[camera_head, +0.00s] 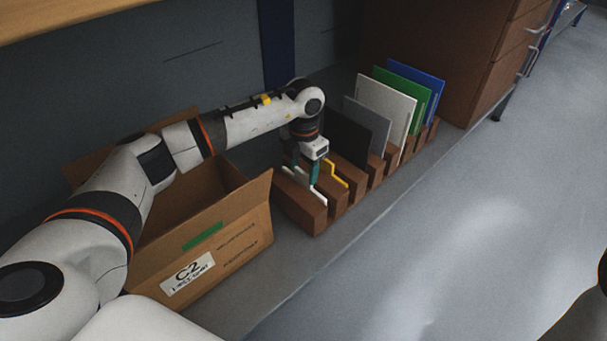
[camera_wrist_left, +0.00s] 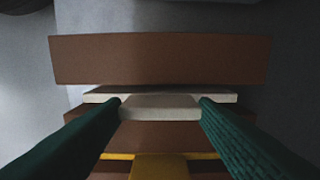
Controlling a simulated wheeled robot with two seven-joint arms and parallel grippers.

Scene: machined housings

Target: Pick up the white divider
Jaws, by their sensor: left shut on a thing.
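The white divider (camera_head: 317,194) stands low in the nearest slot of the brown slotted rack, mostly hidden by the rack and my gripper. In the left wrist view the white divider (camera_wrist_left: 160,107) lies across the picture between my fingertips, with brown blocks on either side. My left gripper (camera_head: 303,173) points down at the rack, its green fingers (camera_wrist_left: 160,101) shut on the white divider. I cannot tell whether the divider is lifted at all. My right gripper is not in view.
The brown rack (camera_head: 305,208) also holds a yellow divider (camera_head: 337,174), a black one (camera_head: 347,137), a grey one (camera_head: 368,122), a larger white panel (camera_head: 385,105), a green one (camera_head: 433,87) and a blue one (camera_head: 419,76). An open cardboard box (camera_head: 240,225) marked C2 stands left.

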